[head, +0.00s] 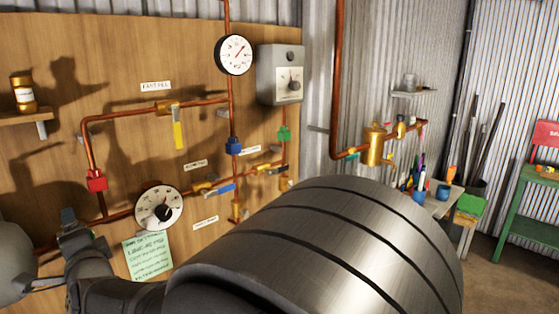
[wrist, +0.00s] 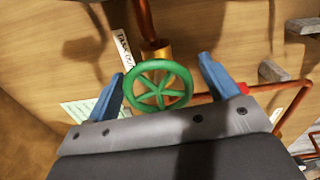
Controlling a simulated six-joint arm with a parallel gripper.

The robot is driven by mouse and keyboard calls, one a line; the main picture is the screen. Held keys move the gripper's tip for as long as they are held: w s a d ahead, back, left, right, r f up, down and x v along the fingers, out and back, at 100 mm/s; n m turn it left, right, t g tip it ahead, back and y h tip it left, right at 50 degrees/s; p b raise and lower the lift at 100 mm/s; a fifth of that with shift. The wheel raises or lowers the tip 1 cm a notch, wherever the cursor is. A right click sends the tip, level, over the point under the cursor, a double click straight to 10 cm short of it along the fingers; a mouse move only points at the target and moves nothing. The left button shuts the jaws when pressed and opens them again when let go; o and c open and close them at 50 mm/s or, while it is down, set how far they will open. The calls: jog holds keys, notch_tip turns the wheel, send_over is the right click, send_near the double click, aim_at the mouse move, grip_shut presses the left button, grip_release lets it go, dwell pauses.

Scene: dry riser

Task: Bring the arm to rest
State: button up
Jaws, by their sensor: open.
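In the wrist view my gripper (wrist: 162,70) is open, with one blue finger on each side of a green handwheel (wrist: 158,86). The wheel has several spokes and sits below a brass fitting on a copper pipe. No clear contact between fingers and wheel shows; I cannot tell the depth between them. In the head view the dark end of my arm is at the lower left, close to the wooden board (head: 60,75). My large grey arm link fills the lower middle and hides part of the board and floor.
Copper pipes cross the board, with a red valve (head: 96,180), a yellow lever (head: 179,135), a blue valve (head: 234,146), a dial (head: 159,208) and a gauge (head: 235,55). A small shelf holds a jar (head: 23,93). A green bench (head: 526,196) stands right; floor before it is clear.

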jog(key=v, duration=1)
dwell(0.3)
jog(key=x, duration=1)
jog(key=shift+f, duration=0.1)
jog(key=shift+w+a+n, duration=0.1)
jog(key=shift+n, duration=0.2)
jog(key=shift+s+d+n, duration=0.4)
jog(key=shift+s+d, duration=0.4)
jog(key=shift+s, duration=0.05)
